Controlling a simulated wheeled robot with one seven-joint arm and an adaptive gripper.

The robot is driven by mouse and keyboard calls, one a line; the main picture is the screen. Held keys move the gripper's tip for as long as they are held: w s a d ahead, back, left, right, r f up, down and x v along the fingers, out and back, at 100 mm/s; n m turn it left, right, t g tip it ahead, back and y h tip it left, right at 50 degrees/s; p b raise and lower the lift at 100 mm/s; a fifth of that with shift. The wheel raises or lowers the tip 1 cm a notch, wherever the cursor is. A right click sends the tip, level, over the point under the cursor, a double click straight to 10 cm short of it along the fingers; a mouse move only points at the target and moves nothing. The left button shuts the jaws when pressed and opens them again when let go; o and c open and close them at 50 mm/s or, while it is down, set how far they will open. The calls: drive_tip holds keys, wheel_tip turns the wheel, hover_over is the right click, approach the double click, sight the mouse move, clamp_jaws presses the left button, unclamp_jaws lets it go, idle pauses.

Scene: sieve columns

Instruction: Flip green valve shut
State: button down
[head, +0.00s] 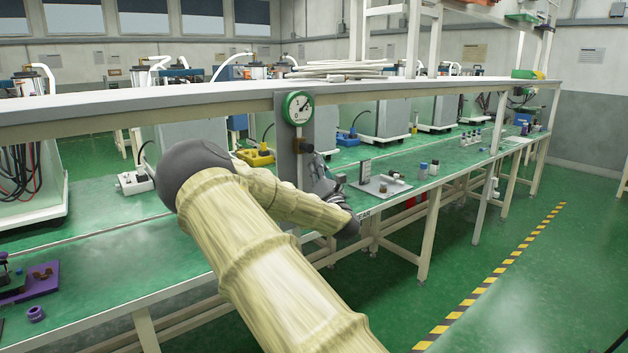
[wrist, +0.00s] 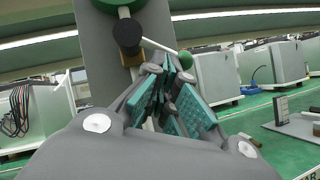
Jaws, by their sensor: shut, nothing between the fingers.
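The valve shows in the wrist view as a dark round hub (wrist: 127,34) with a brass-coloured body below it. Its thin pale lever (wrist: 152,42) slopes down to the right and ends in a green ball (wrist: 186,60). My gripper (wrist: 168,68), with teal finger pads, is shut and empty just below the lever, close to the ball. I cannot tell whether the fingertips touch the lever. In the head view the valve (head: 306,146) is small on a grey upright panel (head: 286,150), under a green-rimmed gauge (head: 298,107). My gripper (head: 315,170) is close below it, partly hidden.
The panel stands at the edge of a green-topped bench (head: 120,260), below a long pale shelf (head: 150,106). A small grey plate (head: 381,187) with parts lies to the right of my gripper. A yellow box (head: 254,157) sits behind my arm. The floor at right is clear.

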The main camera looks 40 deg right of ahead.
drive_tip(key=s+d+f+n+t+y+b, duration=0.1)
drive_tip(key=s+f+n+y+b, duration=0.1)
drive_tip(key=s+f+n+b, duration=0.2)
drive_tip(key=s+f+b, duration=0.2)
drive_tip(key=s+f, duration=0.2)
drive_tip(key=s, duration=0.1)
drive_tip(key=shift+d+f+n+y, duration=0.2)
drive_tip(key=shift+f+n+y, duration=0.1)
drive_tip(key=shift+f+y, duration=0.1)
idle(0.7)
idle(0.5)
